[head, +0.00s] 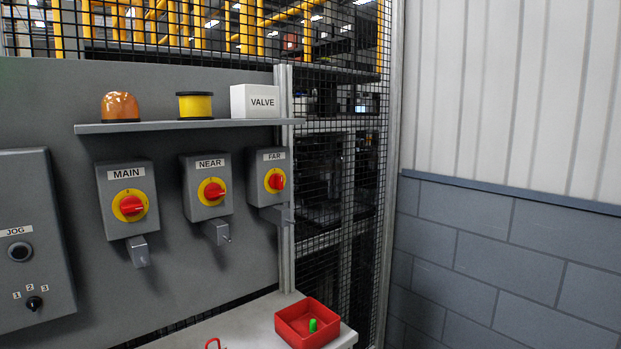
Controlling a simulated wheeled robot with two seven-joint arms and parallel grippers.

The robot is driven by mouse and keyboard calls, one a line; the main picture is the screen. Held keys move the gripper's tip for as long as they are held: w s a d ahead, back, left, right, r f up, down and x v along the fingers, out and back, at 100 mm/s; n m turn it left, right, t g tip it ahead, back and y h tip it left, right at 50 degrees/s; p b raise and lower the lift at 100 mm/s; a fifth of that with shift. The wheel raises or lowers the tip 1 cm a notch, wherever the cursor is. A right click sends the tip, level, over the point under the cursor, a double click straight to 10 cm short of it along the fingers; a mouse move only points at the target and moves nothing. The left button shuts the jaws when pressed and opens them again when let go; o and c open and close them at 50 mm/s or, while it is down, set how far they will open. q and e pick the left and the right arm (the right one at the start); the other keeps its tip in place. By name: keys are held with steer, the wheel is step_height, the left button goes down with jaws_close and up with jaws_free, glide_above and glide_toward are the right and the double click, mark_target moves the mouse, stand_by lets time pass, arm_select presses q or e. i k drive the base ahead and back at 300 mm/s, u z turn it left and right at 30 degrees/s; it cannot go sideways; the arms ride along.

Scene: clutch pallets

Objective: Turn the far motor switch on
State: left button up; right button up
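The far motor switch (272,177) is a grey box labelled FAR on the grey panel, right of the other two switches. Its red knob (276,181) sits on a yellow disc, and the handle looks roughly horizontal; the position marks are too small to read. A small grey bracket (282,215) sticks out below the box. Neither of my grippers shows in the head view.
The NEAR switch (207,187) and MAIN switch (127,199) sit to the left. A shelf (180,126) above holds an orange beacon (120,106), a yellow spool (195,105) and a VALVE box (255,101). A red tray (307,323) with a green item stands below.

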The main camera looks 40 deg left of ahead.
mark_target(277, 181)
steer(key=i, duration=0.4)
steer(key=u, duration=0.85)
